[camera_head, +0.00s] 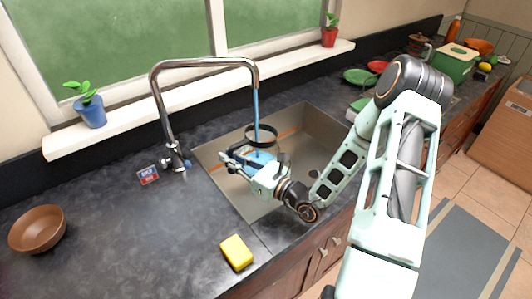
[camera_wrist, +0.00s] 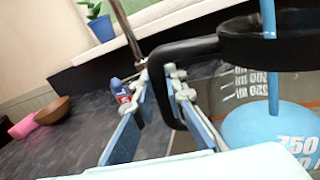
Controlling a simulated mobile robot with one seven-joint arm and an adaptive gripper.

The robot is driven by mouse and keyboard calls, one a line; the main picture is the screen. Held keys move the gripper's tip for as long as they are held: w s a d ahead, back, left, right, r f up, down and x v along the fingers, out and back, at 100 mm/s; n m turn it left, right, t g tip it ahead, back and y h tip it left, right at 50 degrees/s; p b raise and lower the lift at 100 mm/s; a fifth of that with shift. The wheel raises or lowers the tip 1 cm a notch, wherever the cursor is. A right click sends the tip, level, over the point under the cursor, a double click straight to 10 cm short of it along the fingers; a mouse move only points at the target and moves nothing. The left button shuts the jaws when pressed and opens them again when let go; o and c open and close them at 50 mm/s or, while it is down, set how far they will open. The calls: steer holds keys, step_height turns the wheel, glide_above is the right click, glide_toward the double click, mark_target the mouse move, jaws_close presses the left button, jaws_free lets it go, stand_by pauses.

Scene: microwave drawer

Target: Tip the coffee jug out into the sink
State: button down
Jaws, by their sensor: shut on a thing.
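The coffee jug (camera_head: 262,139) is in the air over the sink (camera_head: 222,178), with its black rim up and roughly upright. It is clear, with printed volume marks, and holds blue liquid (camera_wrist: 255,124). My gripper (camera_head: 238,163) is shut on the jug's black handle (camera_wrist: 158,85), with one finger on each side of it. My arm comes in from the right and hides part of the sink.
A yellow sponge (camera_head: 236,252) lies on the counter near the front edge. Plates (camera_head: 358,76) and a green box (camera_head: 455,63) are at the right. The left counter is mostly clear.

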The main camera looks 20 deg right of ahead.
steer(key=s+d+m+t+h, duration=0.1)
steer(key=s+d+m+h, duration=0.1)
steer(key=s+d, duration=0.3)
steer(key=d, duration=0.2)
steer(key=shift+d+r+t+h, duration=0.3)
steer(key=shift+d+r+t, duration=0.05)
steer(key=shift+t, duration=0.05)
steer(key=shift+d, duration=0.1)
